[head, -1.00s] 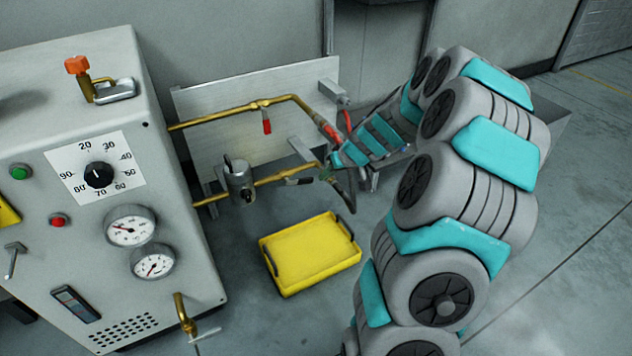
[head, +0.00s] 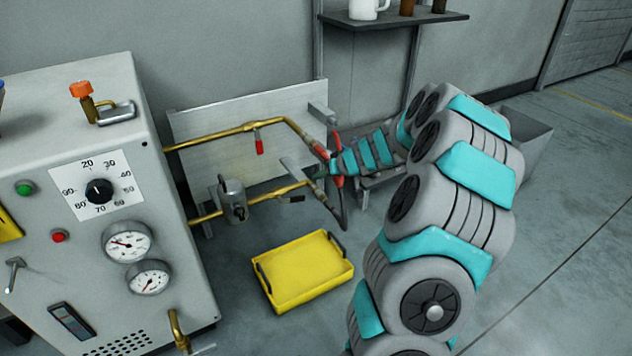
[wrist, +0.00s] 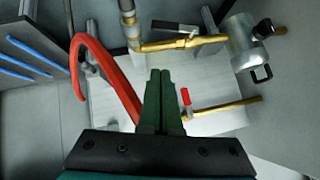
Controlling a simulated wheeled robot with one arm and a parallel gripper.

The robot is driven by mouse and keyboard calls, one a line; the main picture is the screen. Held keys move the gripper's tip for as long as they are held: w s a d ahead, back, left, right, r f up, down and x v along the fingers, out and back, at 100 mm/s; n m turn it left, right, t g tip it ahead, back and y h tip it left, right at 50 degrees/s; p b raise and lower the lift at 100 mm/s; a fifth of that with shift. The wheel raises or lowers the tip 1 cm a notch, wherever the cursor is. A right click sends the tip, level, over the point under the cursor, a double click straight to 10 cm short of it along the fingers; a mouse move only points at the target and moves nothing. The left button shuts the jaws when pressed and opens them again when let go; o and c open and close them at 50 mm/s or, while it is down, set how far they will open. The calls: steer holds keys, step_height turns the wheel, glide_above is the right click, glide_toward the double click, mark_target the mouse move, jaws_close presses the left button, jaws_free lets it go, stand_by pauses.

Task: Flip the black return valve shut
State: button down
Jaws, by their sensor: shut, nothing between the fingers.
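The black return valve lever (head: 293,199) sits on the lower brass pipe (head: 262,199) at the back panel. In the wrist view the black lever (wrist: 174,27) lies roughly along the brass pipe (wrist: 185,43), near the top. My gripper (wrist: 160,74) is shut and empty, its green fingers pointing at the pale panel, apart from the black lever. In the head view my gripper (head: 322,172) is by the right ends of the pipes, partly hidden. A red lever (head: 259,146) hangs from the upper pipe and also shows in the wrist view (wrist: 185,97).
A red hose (wrist: 92,70) curves close left of my fingers. A grey cylindrical fitting (head: 233,200) sits on the lower pipe. A yellow tray (head: 303,272) lies on the floor below. The grey machine cabinet (head: 120,190) stands at left, a shelf (head: 390,20) above.

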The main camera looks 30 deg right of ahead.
glide_above(301, 197)
steer(key=s+d, duration=0.2)
step_height(301, 197, down, 6)
steer(key=f, duration=0.1)
steer(key=a+f, duration=0.1)
steer(key=f+b, duration=0.1)
steer(key=shift+w+a+f, duration=0.25)
steer(key=shift+w+f, duration=0.05)
steer(key=shift+f, duration=0.05)
steer(key=shift+d+f+m+y+b, duration=0.25)
steer(key=shift+f+m+y+b, duration=0.35)
steer(key=shift+f+y+b, duration=0.35)
steer(key=shift+y, duration=0.25)
